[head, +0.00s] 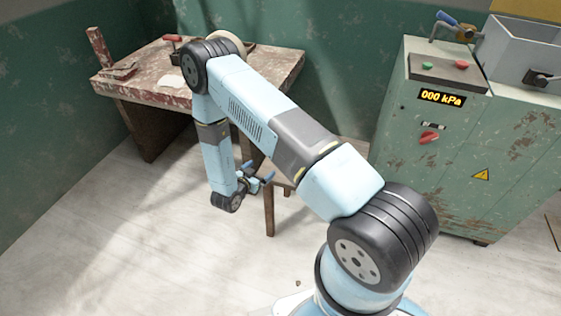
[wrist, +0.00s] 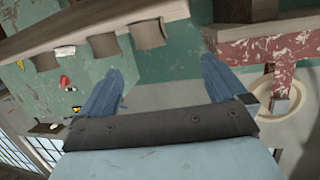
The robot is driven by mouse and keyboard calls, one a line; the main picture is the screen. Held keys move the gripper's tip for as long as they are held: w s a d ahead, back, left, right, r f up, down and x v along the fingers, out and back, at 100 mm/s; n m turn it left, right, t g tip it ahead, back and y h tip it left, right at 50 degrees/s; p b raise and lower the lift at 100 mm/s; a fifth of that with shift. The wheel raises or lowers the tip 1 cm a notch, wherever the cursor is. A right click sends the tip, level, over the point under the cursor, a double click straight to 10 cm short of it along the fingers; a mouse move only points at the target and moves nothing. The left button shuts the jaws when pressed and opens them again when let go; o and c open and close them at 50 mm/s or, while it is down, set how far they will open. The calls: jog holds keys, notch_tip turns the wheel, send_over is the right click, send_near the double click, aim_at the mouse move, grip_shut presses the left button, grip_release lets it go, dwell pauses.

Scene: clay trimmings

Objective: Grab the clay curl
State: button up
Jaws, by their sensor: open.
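I cannot pick out the clay curl for certain. In the wrist view, several grey-brown pieces, one of them here (wrist: 103,45), sit in a row along the edge of a wooden surface (wrist: 60,28) at the upper left. They may be clay trimmings. My gripper (wrist: 170,78) is open with nothing between its two blue fingers, apart from these pieces. In the head view my gripper (head: 259,174) hangs low beside a wooden stool (head: 282,180), whose top is mostly hidden by my arm.
A green cabinet (head: 440,150) with a display reading 000 kPa stands at the right. The pale floor (head: 110,235) at the left is clear.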

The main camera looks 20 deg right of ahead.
jog(key=x, duration=0.4)
jog(key=s+x, duration=0.1)
jog(key=x, duration=0.4)
jog(key=d+f+x, duration=0.1)
jog(key=x, duration=0.3)
jog(key=shift+d, duration=0.1)
jog(key=shift+s, duration=0.1)
jog(key=shift+c, duration=0.2)
jog(key=c, duration=1.1)
